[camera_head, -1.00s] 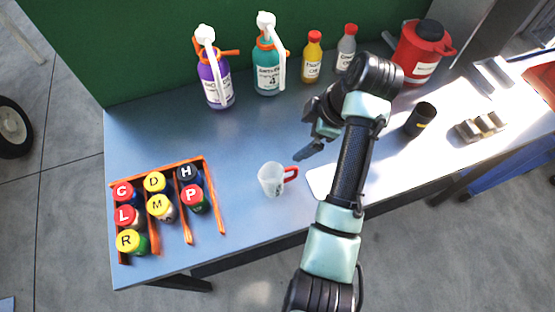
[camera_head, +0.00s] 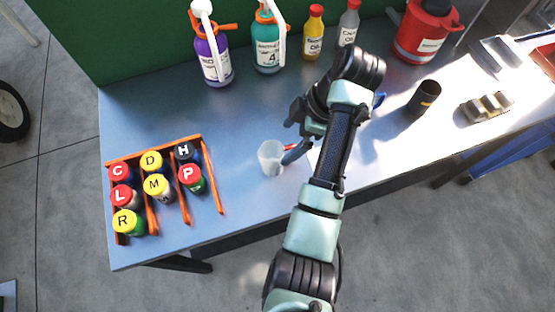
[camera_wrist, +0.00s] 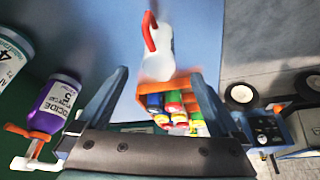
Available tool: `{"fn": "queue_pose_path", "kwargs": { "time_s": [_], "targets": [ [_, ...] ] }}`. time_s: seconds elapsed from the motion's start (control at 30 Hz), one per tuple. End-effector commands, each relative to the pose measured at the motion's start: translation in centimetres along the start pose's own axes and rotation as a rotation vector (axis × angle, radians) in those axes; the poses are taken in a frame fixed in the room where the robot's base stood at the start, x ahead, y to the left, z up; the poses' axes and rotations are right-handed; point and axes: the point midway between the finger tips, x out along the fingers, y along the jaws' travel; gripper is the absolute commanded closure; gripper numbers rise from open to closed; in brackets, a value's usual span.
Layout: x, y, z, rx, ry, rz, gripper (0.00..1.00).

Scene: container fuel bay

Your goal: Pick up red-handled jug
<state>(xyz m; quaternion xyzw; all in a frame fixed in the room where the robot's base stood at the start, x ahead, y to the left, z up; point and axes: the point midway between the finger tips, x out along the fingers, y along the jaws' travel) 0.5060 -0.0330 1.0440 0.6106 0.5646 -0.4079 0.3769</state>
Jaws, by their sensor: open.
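The red-handled jug (camera_head: 270,158) is a small whitish cup standing on the workbench, right of the orange rack. Its red handle (camera_head: 291,147) points right, toward my gripper. My gripper (camera_head: 290,136) is open and empty, just right of the jug, with one finger overlapping the handle in the head view; I cannot tell whether they touch. In the wrist view the jug (camera_wrist: 158,58) and its handle show beyond the gap between the open fingers (camera_wrist: 159,74). My finger hides part of the handle in the head view.
An orange rack (camera_head: 221,207) with several lettered, coloured cans stands at the left. Purple (camera_head: 214,58) and teal (camera_head: 267,50) spray bottles, a yellow bottle (camera_head: 313,35) and a red canister (camera_head: 420,35) stand behind. A black cup (camera_head: 424,97) stands right.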

Motion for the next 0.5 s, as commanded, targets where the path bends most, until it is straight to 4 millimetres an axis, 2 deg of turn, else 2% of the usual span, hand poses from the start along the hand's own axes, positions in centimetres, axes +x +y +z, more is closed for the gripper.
{"fn": "queue_pose_path", "kwargs": {
  "time_s": [0.23,0.4,0.5],
  "targets": [
    [2.3,0.0,-0.1,-0.001,0.000,-0.005,0.00],
    [4.7,0.1,0.1,0.001,0.000,-0.003,0.00],
    [5.2,0.1,0.1,0.001,0.000,-0.002,0.00]
  ]
}}
